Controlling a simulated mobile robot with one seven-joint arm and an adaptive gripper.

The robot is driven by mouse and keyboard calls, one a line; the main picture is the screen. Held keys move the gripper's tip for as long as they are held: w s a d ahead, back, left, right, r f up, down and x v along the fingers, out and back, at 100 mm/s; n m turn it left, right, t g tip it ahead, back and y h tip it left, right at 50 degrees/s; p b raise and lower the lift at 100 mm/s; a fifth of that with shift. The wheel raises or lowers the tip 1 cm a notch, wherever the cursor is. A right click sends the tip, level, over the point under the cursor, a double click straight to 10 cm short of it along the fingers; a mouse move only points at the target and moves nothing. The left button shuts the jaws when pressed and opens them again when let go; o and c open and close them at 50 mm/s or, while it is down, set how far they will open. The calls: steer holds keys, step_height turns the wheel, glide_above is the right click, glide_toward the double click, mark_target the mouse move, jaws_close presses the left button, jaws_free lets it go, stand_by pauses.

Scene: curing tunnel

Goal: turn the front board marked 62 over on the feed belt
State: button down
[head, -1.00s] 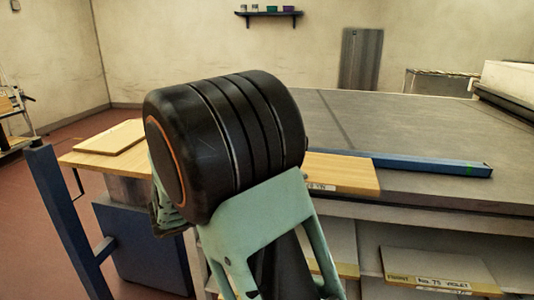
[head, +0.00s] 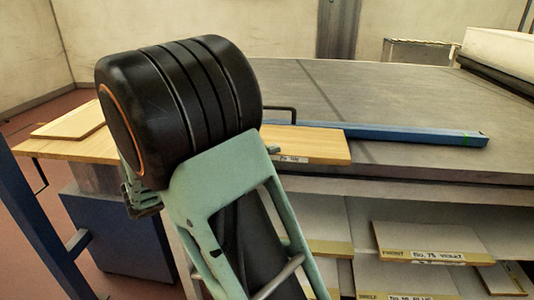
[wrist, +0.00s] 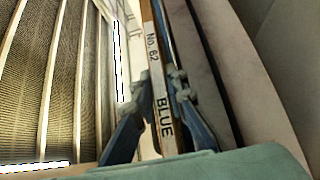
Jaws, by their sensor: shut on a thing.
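The board marked 62 (wrist: 162,104) shows edge-on in the wrist view, with "No. 62 BLUE" on its pale edge label. My gripper (wrist: 163,85) is shut on it, with one dark blue finger on each side. A thin blue strip shows along the board's right side; its broad faces are turned almost out of sight.
In the head view a wooden board (head: 310,145) with an unreadable label lies at the grey bench's (head: 385,95) front edge, beside a long blue bar (head: 420,137). Shelves below hold a board marked 75 violet (head: 432,240). A wooden side table (head: 60,146) stands left, behind a blue post (head: 40,220).

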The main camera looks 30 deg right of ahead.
steer(key=shift+f+b, duration=0.35)
steer(key=shift+f, duration=0.35)
steer(key=c, duration=1.8)
jaws_free()
steer(key=shift+c, duration=0.2)
steer(key=s+a, duration=0.1)
steer(key=a, duration=1.1)
steer(key=shift+s, duration=0.1)
